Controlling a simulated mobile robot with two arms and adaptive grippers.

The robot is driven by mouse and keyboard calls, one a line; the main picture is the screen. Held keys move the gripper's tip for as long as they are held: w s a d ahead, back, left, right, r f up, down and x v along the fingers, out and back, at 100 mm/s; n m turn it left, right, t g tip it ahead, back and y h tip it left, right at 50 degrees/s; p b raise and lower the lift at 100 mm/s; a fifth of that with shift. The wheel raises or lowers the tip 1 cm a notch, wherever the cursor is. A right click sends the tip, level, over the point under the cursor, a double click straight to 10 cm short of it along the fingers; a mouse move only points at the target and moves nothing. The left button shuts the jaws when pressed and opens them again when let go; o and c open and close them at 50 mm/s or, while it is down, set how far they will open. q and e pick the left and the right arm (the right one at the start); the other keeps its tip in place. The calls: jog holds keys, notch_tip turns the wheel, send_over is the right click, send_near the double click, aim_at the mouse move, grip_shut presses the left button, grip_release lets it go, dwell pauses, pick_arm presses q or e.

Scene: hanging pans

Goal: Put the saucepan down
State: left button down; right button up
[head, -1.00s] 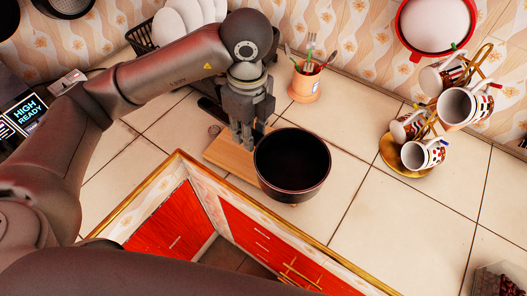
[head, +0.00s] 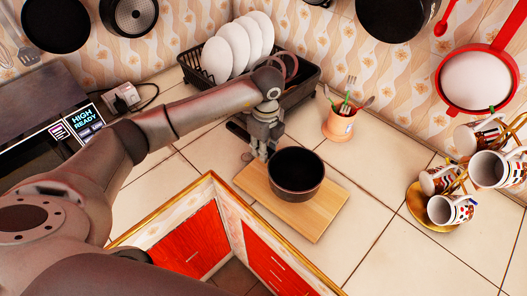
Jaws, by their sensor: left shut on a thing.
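The black saucepan (head: 297,174) is upright over a wooden cutting board (head: 316,214) on the tiled counter. It looks to be at or very close to the board's surface; I cannot tell for certain whether it touches. Its dark handle (head: 238,131) points to the back left, partly hidden by my gripper. My left gripper (head: 263,153) is shut on the saucepan's handle, just left of the pot. My right gripper is not in view.
A black dish rack (head: 297,95) with white plates (head: 226,62) stands behind the gripper. A utensil pot (head: 339,125) is behind the saucepan. A mug stand (head: 432,212) stands at the right. Pans hang on the wall. The counter's front edge is close to the board.

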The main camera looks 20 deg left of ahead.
pick_arm(q)
jog(key=shift+w+a+f+p, duration=0.25)
jog(key=shift+f+p, duration=0.1)
jog(key=shift+f, duration=0.1)
notch_tip(320, 180, down, 2)
jog(key=shift+f+p, duration=0.1)
jog(key=shift+p, duration=0.6)
jog(key=shift+f, duration=0.35)
jog(key=shift+f, duration=0.15)
jog(key=c, duration=1.3)
grip_release()
